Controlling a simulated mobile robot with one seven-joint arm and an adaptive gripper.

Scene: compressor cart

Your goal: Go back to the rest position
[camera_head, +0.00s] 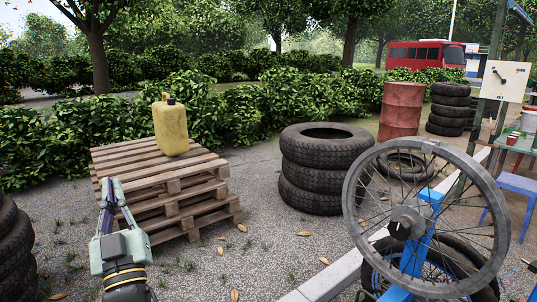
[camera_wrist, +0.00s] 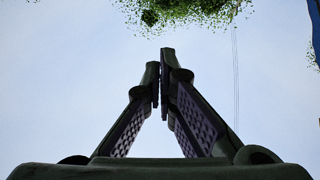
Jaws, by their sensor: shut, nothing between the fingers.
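My gripper (camera_head: 112,192) is at the lower left in the head view, pointing up, in front of the left end of a stack of wooden pallets. In the wrist view my gripper (camera_wrist: 161,75) points up at the sky, its two fingers meeting at the tips with nothing between them. It is apart from everything around it.
A yellow jerrycan (camera_head: 171,128) stands on the pallets (camera_head: 150,165). Stacked tyres (camera_head: 322,165) stand in the middle, more at the left edge (camera_head: 14,250). A spoked wheel (camera_head: 352,195) on a blue frame (camera_head: 412,255) fills the lower right. Gravel between is open.

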